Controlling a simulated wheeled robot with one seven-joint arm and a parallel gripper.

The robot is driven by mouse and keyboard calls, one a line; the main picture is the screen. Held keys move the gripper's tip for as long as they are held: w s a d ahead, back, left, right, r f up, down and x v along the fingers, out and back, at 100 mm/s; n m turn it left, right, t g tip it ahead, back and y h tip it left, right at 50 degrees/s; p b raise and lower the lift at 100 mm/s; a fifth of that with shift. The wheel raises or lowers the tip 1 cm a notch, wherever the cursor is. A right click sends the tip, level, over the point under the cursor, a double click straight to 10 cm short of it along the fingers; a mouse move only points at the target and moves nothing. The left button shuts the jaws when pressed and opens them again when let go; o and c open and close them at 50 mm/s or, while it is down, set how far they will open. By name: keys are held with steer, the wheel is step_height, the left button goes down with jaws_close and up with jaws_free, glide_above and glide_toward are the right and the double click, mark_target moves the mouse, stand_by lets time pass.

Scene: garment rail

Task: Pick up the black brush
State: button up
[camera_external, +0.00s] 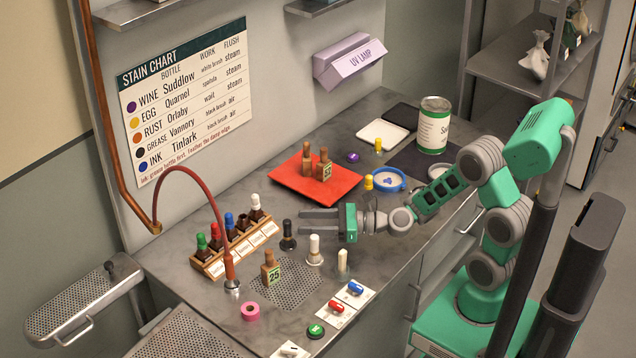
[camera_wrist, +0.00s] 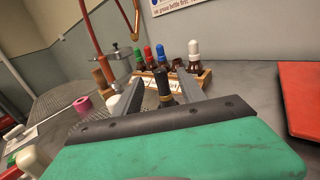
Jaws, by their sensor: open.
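The black brush (camera_external: 288,236) stands upright on the grey bench, just left of my gripper (camera_external: 303,221) in the external view. It has a dark handle with a pale band. In the wrist view the black brush (camera_wrist: 163,86) shows between the two fingers of my gripper (camera_wrist: 158,74), its lower part hidden by the gripper body. The fingers are open and point towards it. They appear near it, and nothing shows gripped. I cannot tell whether either finger touches it.
A white brush (camera_external: 314,251) stands close by, in front of my gripper. A red hose (camera_external: 221,207) arches at the left. A red tray (camera_external: 338,189) lies behind.

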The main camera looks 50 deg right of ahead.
mark_target(287, 232)
steer(key=x, duration=0.3)
steer(key=shift+w+a+f, duration=0.1)
steer(key=shift+w+a, duration=0.15)
jaws_close()
